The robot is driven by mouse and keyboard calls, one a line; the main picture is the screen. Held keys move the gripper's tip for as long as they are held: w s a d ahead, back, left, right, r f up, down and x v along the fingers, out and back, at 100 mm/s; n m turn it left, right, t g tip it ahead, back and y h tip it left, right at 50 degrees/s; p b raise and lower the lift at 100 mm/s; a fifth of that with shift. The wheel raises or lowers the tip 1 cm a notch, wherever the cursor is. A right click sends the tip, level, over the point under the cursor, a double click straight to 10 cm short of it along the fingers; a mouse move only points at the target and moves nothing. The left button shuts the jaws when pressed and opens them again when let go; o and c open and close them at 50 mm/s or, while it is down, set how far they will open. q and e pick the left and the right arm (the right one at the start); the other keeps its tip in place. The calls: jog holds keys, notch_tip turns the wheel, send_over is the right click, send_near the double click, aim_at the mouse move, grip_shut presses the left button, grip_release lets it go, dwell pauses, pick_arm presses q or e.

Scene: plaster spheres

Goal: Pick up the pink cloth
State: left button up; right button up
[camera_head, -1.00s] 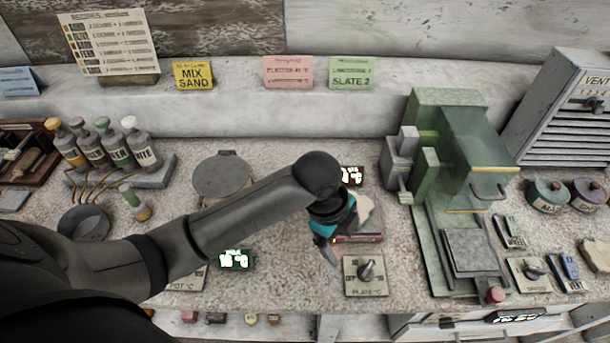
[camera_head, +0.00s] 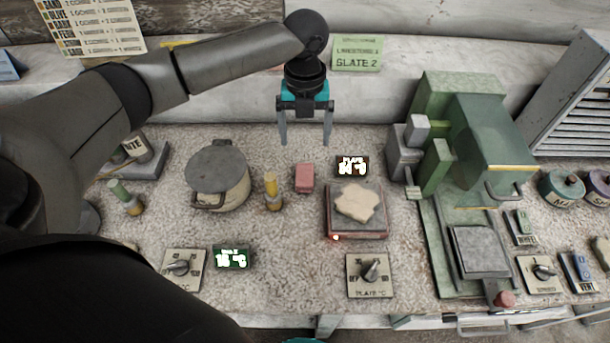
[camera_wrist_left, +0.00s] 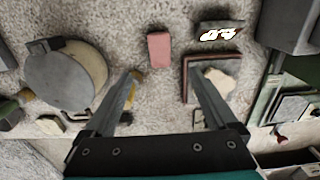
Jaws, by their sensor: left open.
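The pink cloth (camera_head: 305,177) looks like a small folded pink block lying on the speckled counter, left of the hot plate. It also shows in the left wrist view (camera_wrist_left: 159,49), near the top centre. My left gripper (camera_head: 305,141) hangs fingers down above the counter, open and empty. In the head view its fingertips appear just behind the cloth and apart from it. In the left wrist view the open fingers (camera_wrist_left: 164,70) point toward the cloth, one to each side, without touching it. My right gripper does not show clearly; only a teal sliver is at the head view's bottom edge.
A hot plate (camera_head: 356,228) bearing a beige lump (camera_head: 357,203) is right of the cloth. A yellow-topped bottle (camera_head: 272,192) and a lidded pot (camera_head: 219,181) stand left. A green press (camera_head: 480,150) stands farther right. The counter in front of the cloth is clear.

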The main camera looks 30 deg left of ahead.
aim_at(305, 174)
pick_arm(q)
notch_tip(305, 174, down, 12)
jog(key=shift+s+b, duration=0.1)
jog(key=shift+b, duration=0.7)
jog(key=shift+c, duration=0.3)
jog(key=c, duration=1.4)
